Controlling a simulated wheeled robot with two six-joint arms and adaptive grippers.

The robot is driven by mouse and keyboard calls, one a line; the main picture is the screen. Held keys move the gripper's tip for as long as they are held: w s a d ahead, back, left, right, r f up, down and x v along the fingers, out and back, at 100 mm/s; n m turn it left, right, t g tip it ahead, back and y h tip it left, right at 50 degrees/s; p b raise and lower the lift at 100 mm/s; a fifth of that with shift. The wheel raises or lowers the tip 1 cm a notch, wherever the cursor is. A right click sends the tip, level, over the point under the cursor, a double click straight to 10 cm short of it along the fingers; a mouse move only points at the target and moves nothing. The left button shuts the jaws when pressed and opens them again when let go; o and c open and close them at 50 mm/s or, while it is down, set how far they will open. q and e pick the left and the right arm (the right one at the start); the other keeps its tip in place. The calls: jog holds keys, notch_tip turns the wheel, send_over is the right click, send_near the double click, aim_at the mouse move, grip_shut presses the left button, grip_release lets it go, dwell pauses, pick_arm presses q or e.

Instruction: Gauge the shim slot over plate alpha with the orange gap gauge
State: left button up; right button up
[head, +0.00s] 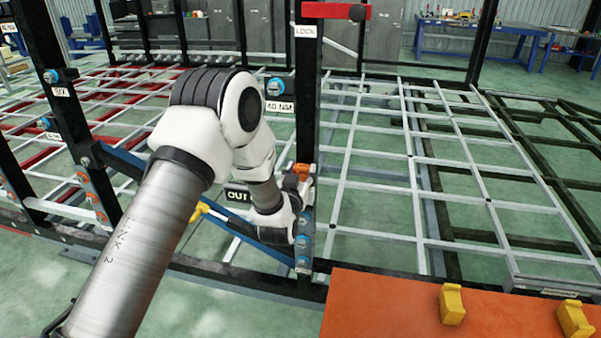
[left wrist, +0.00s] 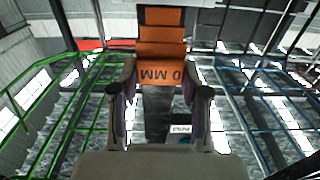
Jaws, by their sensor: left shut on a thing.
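The orange gap gauge (left wrist: 162,48) is held between the two fingers of my left gripper (left wrist: 160,82) in the left wrist view. It is stepped, and dark lettering ending in "MM" shows on its near part. In the head view my left gripper (head: 297,184) is at the black upright post, and a small orange part of the gauge (head: 302,169) shows there. A grey plate with blue bolts (head: 303,240) is on the post just below the gripper. I cannot tell whether this is plate alpha. The shim slot is hidden, and contact with the gauge cannot be made out.
A red lever (head: 335,11) tops the post above a "LOCK" label. A blue diagonal bar (head: 232,222) and a yellow-handled item (head: 203,210) lie by my left forearm. An orange surface with yellow blocks (head: 452,304) fills the front right. Grey frame bars (head: 418,160) extend right.

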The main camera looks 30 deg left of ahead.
pick_arm(q)
jog(key=shift+f+b, duration=1.3)
jog(key=shift+f, duration=0.2)
dwell(0.4)
jog(key=shift+r, duration=0.1)
dwell(0.9)
jog(key=shift+r+p, duration=2.5)
jog(key=shift+r, duration=1.45)
jog(key=shift+f, duration=0.1)
